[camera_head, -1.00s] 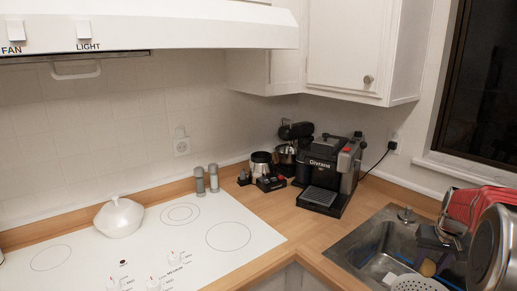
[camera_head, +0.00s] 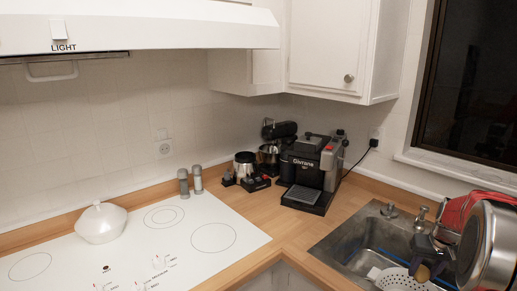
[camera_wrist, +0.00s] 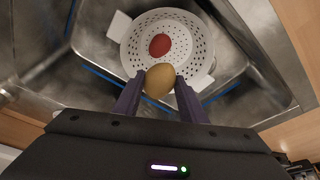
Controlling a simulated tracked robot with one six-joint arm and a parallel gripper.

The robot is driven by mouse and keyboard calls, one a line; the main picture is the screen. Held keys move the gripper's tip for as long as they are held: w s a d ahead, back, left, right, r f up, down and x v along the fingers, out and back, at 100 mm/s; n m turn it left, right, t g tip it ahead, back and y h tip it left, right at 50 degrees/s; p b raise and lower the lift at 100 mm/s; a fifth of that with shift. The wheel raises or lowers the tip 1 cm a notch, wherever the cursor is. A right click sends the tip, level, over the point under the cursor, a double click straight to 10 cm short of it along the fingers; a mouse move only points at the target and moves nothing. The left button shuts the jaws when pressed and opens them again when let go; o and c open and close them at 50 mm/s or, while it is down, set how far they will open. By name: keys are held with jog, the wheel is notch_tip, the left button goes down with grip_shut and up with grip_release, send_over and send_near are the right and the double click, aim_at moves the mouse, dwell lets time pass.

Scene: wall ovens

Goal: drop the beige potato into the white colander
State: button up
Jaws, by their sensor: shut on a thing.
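The beige potato (camera_wrist: 160,80) is between the two fingertips of my gripper (camera_wrist: 160,92) in the wrist view, and the gripper is shut on it. In the head view my gripper (camera_head: 427,262) is at the lower right over the sink, with the potato (camera_head: 422,273) showing below it. The white colander (camera_wrist: 201,37) lies below and beyond the potato in the wrist view; the potato overlaps its near rim there. A red item (camera_wrist: 160,45) lies inside the colander. In the head view the colander (camera_head: 398,281) is partly cut off by the bottom edge.
The colander sits in the metal sink (camera_head: 345,248). A faucet (camera_head: 421,217) stands behind the sink. A black coffee machine (camera_head: 311,172) stands on the wooden counter to the left. A white lidded pot (camera_head: 101,224) is on the white stovetop (camera_head: 190,241).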

aim_at(423, 274)
jog(key=shift+f, duration=1.85)
jog(key=o, duration=1.2)
jog(key=v, duration=1.3)
jog(key=shift+a+r, duration=0.1)
jog(key=shift+r, duration=0.25)
